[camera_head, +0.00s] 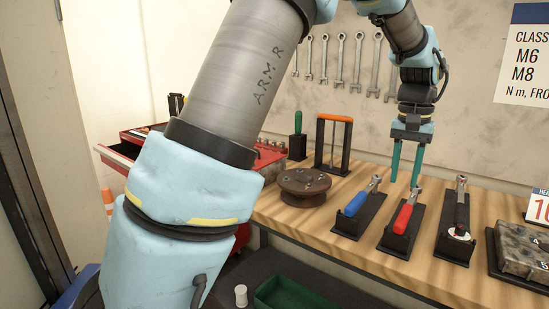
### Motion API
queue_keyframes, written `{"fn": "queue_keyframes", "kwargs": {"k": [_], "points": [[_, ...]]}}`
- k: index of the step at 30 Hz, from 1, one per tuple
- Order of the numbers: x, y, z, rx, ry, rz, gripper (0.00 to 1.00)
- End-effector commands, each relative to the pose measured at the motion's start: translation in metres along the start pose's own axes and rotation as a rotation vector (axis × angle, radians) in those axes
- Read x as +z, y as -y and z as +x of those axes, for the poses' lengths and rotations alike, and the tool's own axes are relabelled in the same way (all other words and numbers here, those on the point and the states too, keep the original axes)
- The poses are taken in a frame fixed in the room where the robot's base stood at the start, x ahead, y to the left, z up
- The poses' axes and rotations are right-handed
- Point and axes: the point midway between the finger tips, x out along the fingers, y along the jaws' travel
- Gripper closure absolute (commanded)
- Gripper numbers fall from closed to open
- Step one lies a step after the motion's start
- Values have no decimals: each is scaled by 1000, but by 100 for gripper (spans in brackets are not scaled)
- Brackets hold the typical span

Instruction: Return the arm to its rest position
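My gripper (405,182) is at the upper right of the head view, pointing down above the wooden workbench (440,270). Its two teal fingers are apart, and I see nothing held between them. The fingertips appear just above and behind the head of a red-handled tool (403,217) in a black holder. The right fingertip overlaps that tool's head in the picture; I cannot tell whether they touch. My arm rises large at left, leaves the top edge and comes back down at the right.
A blue-handled tool (356,203) and a black-handled tool (462,212) stand in holders either side. A round brown hub (304,187), an orange-topped stand (334,119) and a red toolbox (268,160) are further left. Several wrenches (340,62) hang on the wall. A metal block (524,250) sits at right.

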Motion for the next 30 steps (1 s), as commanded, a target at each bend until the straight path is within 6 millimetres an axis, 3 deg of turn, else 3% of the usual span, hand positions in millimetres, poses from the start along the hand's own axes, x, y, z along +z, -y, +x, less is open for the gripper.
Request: {"fn": "queue_keyframes", "kwargs": {"k": [1, 6, 9, 12, 15, 19, 23, 30], "points": [[11, 40, 6, -1, -5, -57, 60], [66, 148, 32, -6, -38, -214, 60], [114, 201, 48, -14, -58, -312, 60], [167, 239, 62, -25, -76, -405, 60], [214, 261, 74, -36, -91, -479, 60], [255, 272, 84, -48, -104, -541, 60], [271, 275, 89, -53, -109, -565, 60], [273, 275, 89, -53, -109, -566, 60]]}}
